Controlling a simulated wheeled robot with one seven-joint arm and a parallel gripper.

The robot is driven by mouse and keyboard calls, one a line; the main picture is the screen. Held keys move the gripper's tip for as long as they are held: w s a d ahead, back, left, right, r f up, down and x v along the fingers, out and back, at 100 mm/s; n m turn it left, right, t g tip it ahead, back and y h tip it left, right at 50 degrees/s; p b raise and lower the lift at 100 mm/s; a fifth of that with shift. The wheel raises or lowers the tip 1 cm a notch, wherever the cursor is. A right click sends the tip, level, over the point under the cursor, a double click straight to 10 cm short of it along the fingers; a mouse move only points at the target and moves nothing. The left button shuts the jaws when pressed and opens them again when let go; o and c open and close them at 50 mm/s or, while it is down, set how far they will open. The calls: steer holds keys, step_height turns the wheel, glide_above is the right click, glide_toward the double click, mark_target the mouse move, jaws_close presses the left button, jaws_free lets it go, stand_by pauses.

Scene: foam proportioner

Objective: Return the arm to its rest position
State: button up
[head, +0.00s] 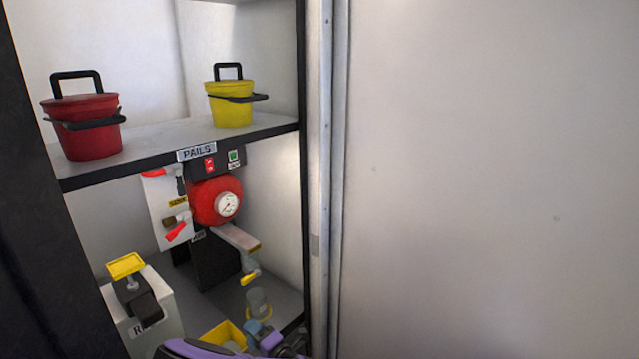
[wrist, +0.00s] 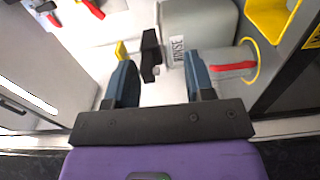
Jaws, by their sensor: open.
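My gripper shows in the wrist view (wrist: 161,88) with its two blue-grey fingers wide apart. I see nothing clasped between them. In the head view, my purple wrist and gripper (head: 262,336) are at the bottom edge, low in front of the cabinet. Most of my arm is outside that view. A pale container labelled RINSE (wrist: 205,25) lies beyond the fingertips in the wrist view. A red-handled piece (wrist: 232,67) is just right of the right finger, near a yellow ring.
The cabinet shelf (head: 180,146) holds a red pail (head: 86,132) and a yellow pail (head: 232,104). Below are a red round unit with a gauge (head: 215,202), a yellow-topped dispenser (head: 143,305), a grey cup (head: 258,302) and a yellow bin (head: 226,336). A plain pale panel (head: 490,180) fills the right.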

steer(key=w+d+r+m+t+h, duration=0.1)
steer(key=w+d+r+m+h, duration=0.45)
steer(key=r, duration=0.25)
steer(key=w+d+r+m+t+h, duration=0.1)
steer(key=w+d+r+m+h, duration=0.35)
steer(key=d+r+m, duration=0.35)
steer(key=s+d+r+m+g+h, duration=0.1)
steer(key=d+r+m+g+h, duration=0.35)
steer(key=d+r, duration=1)
steer(key=s+d+r+m+g+y, duration=0.25)
steer(key=s+d+r+m, duration=0.35)
steer(key=s+d+r, duration=0.8)
steer(key=s+d+r+m+h, duration=0.1)
steer(key=s+d+r+m, duration=0.1)
steer(key=s, duration=1)
steer(key=s+d+r+m+g, duration=0.1)
steer(key=s+d+r, duration=0.2)
steer(key=s, duration=0.9)
steer(key=shift+s+d+m+h, duration=0.25)
steer(key=shift+d+m+h, duration=0.15)
